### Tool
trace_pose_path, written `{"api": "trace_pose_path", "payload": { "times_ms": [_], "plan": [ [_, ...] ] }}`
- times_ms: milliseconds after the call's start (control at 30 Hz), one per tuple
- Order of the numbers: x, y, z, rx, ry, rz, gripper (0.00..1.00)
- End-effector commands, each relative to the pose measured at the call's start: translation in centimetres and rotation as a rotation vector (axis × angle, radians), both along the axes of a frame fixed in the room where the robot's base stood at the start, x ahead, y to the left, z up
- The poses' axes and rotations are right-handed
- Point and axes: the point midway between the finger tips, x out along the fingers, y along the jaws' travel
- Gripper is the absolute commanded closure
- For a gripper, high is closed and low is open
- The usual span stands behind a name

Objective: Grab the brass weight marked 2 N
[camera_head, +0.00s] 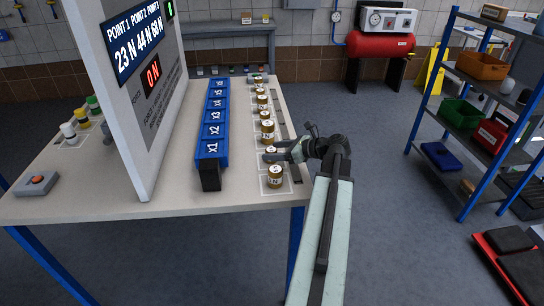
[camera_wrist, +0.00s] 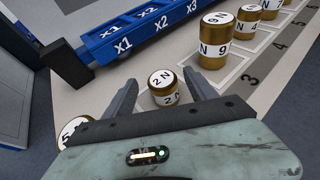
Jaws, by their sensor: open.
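The brass weight marked 2 N (camera_wrist: 163,90) is a short brass cylinder with a white top and a white band. It stands upright on the bench, between the two fingers of my gripper (camera_wrist: 160,78). The fingers are open on either side of it, with a visible gap on the right. In the head view, my gripper (camera_head: 279,153) is low over the row of weights, and the 2 N weight (camera_head: 271,150) shows partly behind it.
A larger brass weight (camera_wrist: 215,45) stands just beyond on the right. Another weight (camera_wrist: 73,131) shows at the lower left, partly hidden by my gripper. The blue rail marked x1, x2, x3 (camera_wrist: 140,28) runs beside the row. A tall display board (camera_head: 135,90) stands left.

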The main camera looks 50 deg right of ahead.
Motion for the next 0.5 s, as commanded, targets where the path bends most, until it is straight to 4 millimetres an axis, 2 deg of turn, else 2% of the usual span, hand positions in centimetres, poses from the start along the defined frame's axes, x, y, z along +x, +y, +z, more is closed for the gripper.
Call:
{"api": "trace_pose_path", "payload": {
  "times_ms": [100,233,467,500],
  "plan": [
    [1.9,0.2,-1.4,0.0,0.0,0.004,0.35],
    [3.9,0.8,-2.1,0.0,0.0,0.004,0.35],
    [4.2,1.0,-2.0,0.0,0.0,0.003,0.35],
    [4.2,1.0,-2.0,0.0,0.0,0.003,0.46]
  ]
}}
